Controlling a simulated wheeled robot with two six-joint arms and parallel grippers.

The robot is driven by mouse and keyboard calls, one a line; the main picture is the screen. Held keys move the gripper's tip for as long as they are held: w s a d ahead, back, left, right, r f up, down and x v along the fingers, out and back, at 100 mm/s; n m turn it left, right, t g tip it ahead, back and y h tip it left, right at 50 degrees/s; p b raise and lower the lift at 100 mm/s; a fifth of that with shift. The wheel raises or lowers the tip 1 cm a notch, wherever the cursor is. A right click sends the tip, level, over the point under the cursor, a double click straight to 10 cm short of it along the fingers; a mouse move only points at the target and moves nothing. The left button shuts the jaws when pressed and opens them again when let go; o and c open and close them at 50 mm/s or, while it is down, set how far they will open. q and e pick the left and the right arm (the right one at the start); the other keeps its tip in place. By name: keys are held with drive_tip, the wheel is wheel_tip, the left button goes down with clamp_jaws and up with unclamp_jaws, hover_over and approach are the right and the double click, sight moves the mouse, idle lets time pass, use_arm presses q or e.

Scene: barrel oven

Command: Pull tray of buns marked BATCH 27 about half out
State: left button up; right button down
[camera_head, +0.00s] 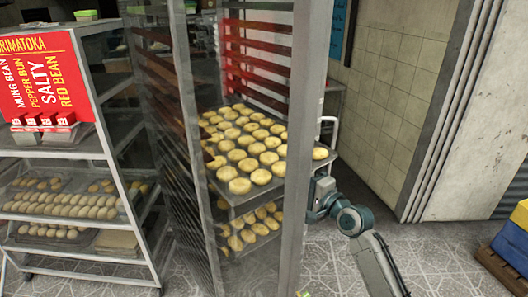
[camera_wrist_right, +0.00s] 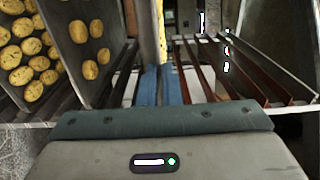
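A grey tray of round golden buns (camera_head: 240,195) sits on a middle level of the tall metal rack, its right end reaching past the front post. No BATCH 27 mark is readable. In the right wrist view this tray is nearly edge-on, with a yellowish strip of buns (camera_wrist_right: 160,25). My right gripper (camera_head: 314,192) is by the tray's right end, partly hidden by the post. Its blue fingers (camera_wrist_right: 160,85) are close together, in line with the tray, and look shut on its rim. The contact itself is hard to see. My left gripper is out of view.
A lower tray of buns (camera_head: 250,230) sits just beneath; the rack's upper slots (camera_head: 258,45) are empty. The front post (camera_head: 302,120) stands close to my right gripper. A bread shelf (camera_head: 125,170) stands left. Floor to the right (camera_head: 430,250) is clear up to a pallet with crates.

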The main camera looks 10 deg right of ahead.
drive_tip(key=p+v, duration=0.4)
drive_tip(key=v, duration=0.7)
drive_tip(key=shift+s+d, duration=0.25)
drive_tip(key=c, duration=1.6)
unclamp_jaws()
drive_tip(key=shift+o, duration=0.2)
drive_tip(key=p+v, duration=0.3)
drive_tip(key=v, duration=0.5)
drive_tip(key=shift+w, duration=0.1)
